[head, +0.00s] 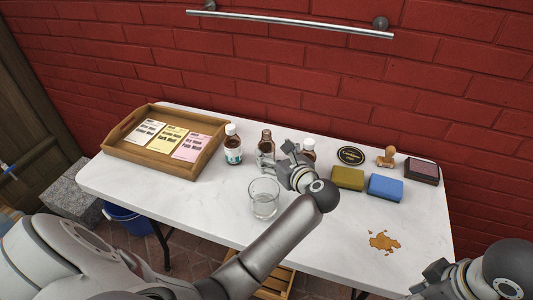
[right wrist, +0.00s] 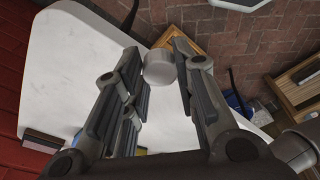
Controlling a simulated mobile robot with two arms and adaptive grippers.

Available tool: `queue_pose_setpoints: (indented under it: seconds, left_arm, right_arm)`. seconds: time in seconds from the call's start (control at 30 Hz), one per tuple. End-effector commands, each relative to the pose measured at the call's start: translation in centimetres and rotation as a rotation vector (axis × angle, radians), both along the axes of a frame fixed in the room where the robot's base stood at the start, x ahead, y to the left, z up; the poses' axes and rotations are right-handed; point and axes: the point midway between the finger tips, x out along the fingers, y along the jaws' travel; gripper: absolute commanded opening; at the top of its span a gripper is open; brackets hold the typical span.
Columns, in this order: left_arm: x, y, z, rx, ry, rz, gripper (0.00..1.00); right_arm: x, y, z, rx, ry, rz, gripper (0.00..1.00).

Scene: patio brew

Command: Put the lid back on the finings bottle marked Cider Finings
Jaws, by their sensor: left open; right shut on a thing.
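Three brown bottles stand on the white table. The middle bottle (head: 266,138) shows no white cap; the left bottle (head: 233,146) and the right bottle (head: 308,146) have white caps. I cannot read which one is marked Cider Finings. My left gripper (head: 268,160) is open at the middle bottle and hides its lower part; I cannot tell if it touches. My right gripper (head: 428,285) is past the table's front right edge. In the right wrist view it is shut on a white lid (right wrist: 160,67), held between the fingertips.
A clear glass (head: 264,199) stands in front of the bottles, near my left arm. A wooden tray (head: 117,153) with packets is at left. Sponges (head: 385,187), a stamp (head: 387,157) and a dark pad (head: 422,171) lie at right. A brown spill (head: 383,241) marks the front right.

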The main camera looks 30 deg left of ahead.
Motion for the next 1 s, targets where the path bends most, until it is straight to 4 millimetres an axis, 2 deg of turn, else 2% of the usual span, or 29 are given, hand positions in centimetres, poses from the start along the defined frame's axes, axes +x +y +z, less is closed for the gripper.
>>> queue_pose_setpoints:
  seconds: [0.17,0.4,0.53,0.93,1.0]
  left_arm:
    - [0.2,0.4,-0.2,0.001,0.0,0.001,0.72]
    - [2.1,3.7,-1.4,0.004,-0.001,0.002,0.72]
    - [2.9,4.8,-1.8,0.002,0.0,0.0,0.72]
    - [3.1,5.1,-1.8,-0.001,0.001,0.0,0.72]
    - [3.1,5.1,-1.8,-0.001,0.001,0.0,0.66]
  right_arm:
    - [0.0,0.0,-0.2,0.0,0.0,0.0,0.19]
    - [0.0,0.0,-1.3,0.0,0.0,0.0,0.19]
    - [0.0,0.0,-1.6,0.0,0.0,0.0,0.19]
    - [0.0,0.0,-1.6,0.0,0.0,0.0,0.19]
    - [0.0,0.0,-1.6,0.0,0.0,0.0,0.19]
